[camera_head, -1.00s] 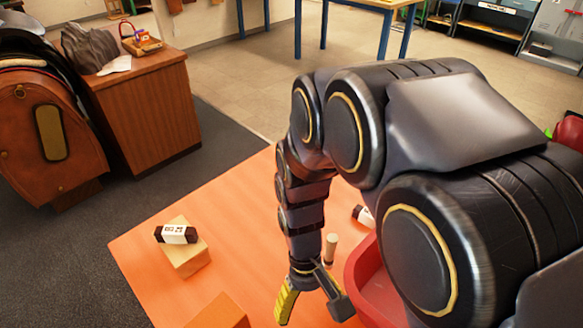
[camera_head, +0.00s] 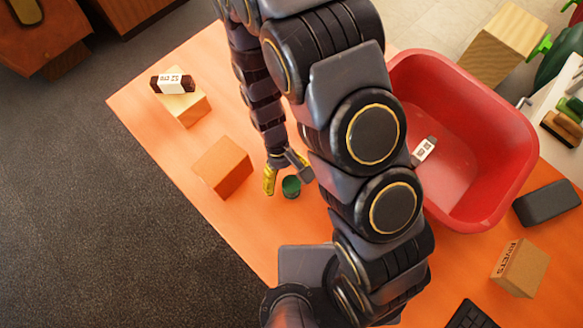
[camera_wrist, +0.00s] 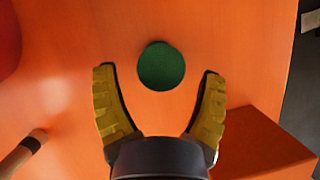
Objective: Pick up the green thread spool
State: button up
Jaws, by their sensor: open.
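The green thread spool (camera_head: 291,187) stands on the orange table top, close to my gripper. In the wrist view its round green top (camera_wrist: 161,66) lies ahead of the fingertips and roughly midway between them. My gripper (camera_head: 284,172) has yellow-padded fingers and points down at the table beside the spool. In the wrist view my gripper (camera_wrist: 159,80) is open, with its two fingers spread wide and nothing between them. I cannot tell how far above the table the fingertips are.
An orange block (camera_head: 222,167) stands left of my gripper. A wooden block (camera_head: 187,107) with a labelled dark item (camera_head: 173,83) is farther back. A red bin (camera_head: 511,152) stands right, holding a labelled item. A wooden stick (camera_wrist: 22,154) lies at lower left in the wrist view.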

jog(key=x, duration=0.2)
jog(key=shift+s+f, duration=0.1)
jog(key=shift+f, duration=0.15)
jog(key=c, duration=1.2)
jog(key=shift+r, duration=0.1)
